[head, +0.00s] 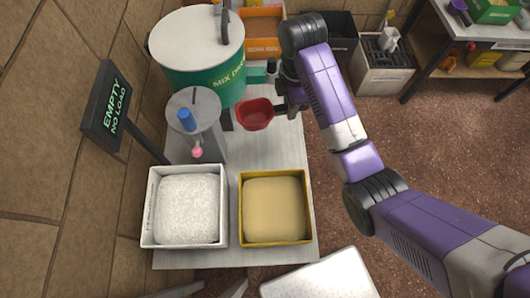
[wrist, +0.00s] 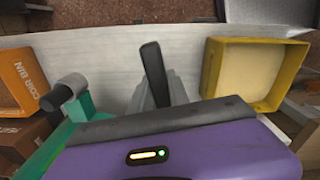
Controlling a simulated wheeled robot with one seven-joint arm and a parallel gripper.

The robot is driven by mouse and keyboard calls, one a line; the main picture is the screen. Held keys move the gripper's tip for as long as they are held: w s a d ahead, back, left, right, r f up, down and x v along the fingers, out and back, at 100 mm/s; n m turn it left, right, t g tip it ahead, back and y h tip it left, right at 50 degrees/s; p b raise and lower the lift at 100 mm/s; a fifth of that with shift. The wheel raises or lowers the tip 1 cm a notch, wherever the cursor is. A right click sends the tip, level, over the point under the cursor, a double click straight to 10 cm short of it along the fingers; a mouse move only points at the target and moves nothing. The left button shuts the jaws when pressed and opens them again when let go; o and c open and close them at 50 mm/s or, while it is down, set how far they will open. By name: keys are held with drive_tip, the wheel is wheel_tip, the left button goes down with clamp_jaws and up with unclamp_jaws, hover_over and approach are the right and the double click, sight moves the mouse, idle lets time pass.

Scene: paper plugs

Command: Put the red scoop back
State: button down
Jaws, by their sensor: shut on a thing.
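The red scoop (head: 255,114) is in the upper middle of the head view, its bowl facing up above the pale table. My gripper (head: 284,106) is at the scoop's right side and is shut on it, apparently by the handle, which is mostly hidden by the fingers. In the wrist view my purple gripper housing fills the bottom, and the red bowl is not visible. No empty place for the scoop can be made out clearly.
A white tray of pale granules (head: 151,215) and a yellow tray of tan material (head: 243,218) stand at the table's front. A green mix drum (head: 212,83), a grey pedestal (head: 204,113) and an orange bin (head: 263,45) stand behind. The table (head: 270,153) behind the yellow tray is clear.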

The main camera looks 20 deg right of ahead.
sight(289, 142)
drive_tip(key=shift+w+d+n, duration=0.1)
drive_tip(key=shift+d+n, duration=0.8)
drive_tip(key=shift+d+f+b, duration=0.15)
drive_tip(key=shift+f+b, duration=0.1)
drive_tip(key=shift+b, duration=0.05)
wheel_tip(289, 142, down, 19)
drive_tip(key=b, duration=0.3)
drive_tip(key=shift+f, duration=0.2)
drive_tip(key=shift+f, duration=0.15)
drive_tip(key=c, duration=1.3)
unclamp_jaws()
drive_tip(key=shift+o, duration=0.2)
wheel_tip(289, 142, up, 12)
drive_tip(key=shift+p, duration=0.4)
drive_tip(key=shift+d, duration=0.1)
